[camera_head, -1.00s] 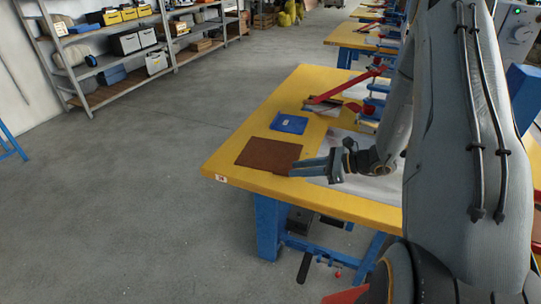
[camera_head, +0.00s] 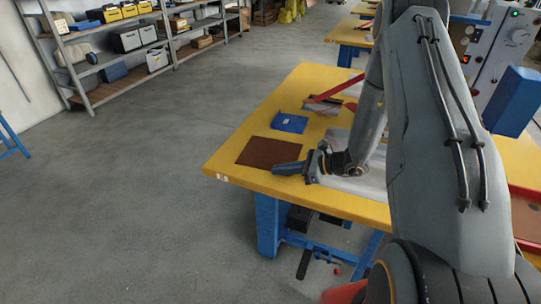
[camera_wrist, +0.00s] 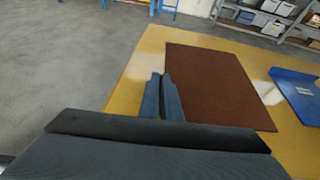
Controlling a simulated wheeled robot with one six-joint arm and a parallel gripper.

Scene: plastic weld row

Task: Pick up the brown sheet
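The brown sheet (camera_head: 268,152) lies flat near the left corner of the yellow table (camera_head: 225,165). It also shows in the wrist view (camera_wrist: 210,85), behind and to the right of my fingers. My gripper (camera_head: 275,169) is low over the table, at the sheet's near right edge. The fingers overlap part of the sheet's edge in that view. Whether the tips touch the sheet cannot be seen, and nothing shows between them.
A blue folder-like item (camera_head: 290,123) lies just beyond the sheet; it is at the right in the wrist view (camera_wrist: 300,92). A grey sheet-like surface (camera_head: 350,182) lies under my wrist. Red-handled equipment (camera_head: 335,90) stands farther back. The floor left of the table is clear.

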